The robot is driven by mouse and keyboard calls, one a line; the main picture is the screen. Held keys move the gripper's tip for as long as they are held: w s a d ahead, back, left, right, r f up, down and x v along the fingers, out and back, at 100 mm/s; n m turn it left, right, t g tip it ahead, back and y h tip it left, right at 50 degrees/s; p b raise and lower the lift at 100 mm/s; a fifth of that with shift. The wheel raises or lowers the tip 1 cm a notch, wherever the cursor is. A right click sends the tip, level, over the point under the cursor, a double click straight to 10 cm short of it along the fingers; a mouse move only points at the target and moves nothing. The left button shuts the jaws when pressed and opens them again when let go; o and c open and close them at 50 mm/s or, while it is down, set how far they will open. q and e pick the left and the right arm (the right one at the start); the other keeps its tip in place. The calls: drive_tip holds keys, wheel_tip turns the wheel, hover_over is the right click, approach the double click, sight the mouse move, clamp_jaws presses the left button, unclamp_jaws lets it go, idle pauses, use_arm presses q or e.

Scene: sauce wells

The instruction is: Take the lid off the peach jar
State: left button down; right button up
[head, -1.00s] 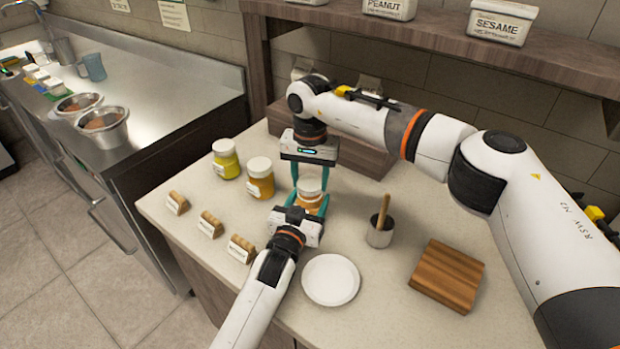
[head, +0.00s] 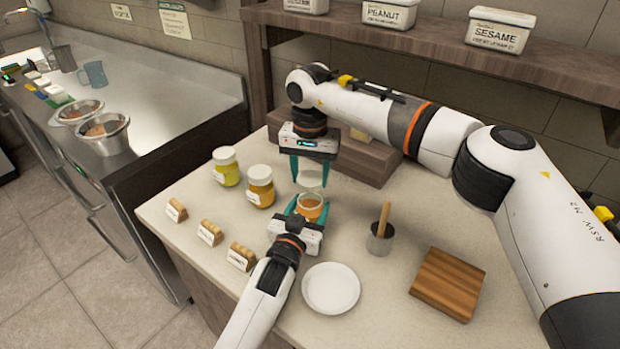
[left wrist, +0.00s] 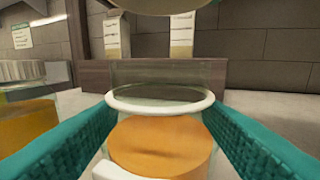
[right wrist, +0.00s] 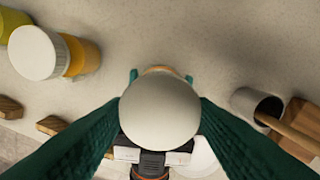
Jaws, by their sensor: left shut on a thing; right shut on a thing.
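The peach jar (head: 309,208) stands on the counter with its mouth uncovered; orange-peach contents show through the glass. It also shows in the left wrist view (left wrist: 160,145), between the teal fingers. My left gripper (head: 308,207) is shut around the jar's body. The white lid (head: 310,176) is above the jar, apart from it, with a clear gap. My right gripper (head: 309,172) points down and is shut on the lid. In the right wrist view the round lid (right wrist: 160,112) sits between the fingers and hides most of the jar.
Two lidded jars, yellow (head: 226,168) and orange (head: 260,187), stand just left. Small labelled wooden blocks (head: 210,232) line the front left edge. A white plate (head: 331,288), a metal cup with a wooden handle (head: 380,238) and a wooden board (head: 448,283) are to the right.

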wheel_tip(320, 180, up, 2)
drive_tip(key=shift+r, duration=0.1)
use_arm(q)
drive_tip(key=shift+c, duration=1.6)
unclamp_jaws()
drive_tip(key=b+v, duration=0.1)
drive_tip(key=v, duration=1.1)
use_arm(e)
drive_tip(key=shift+f, duration=0.6)
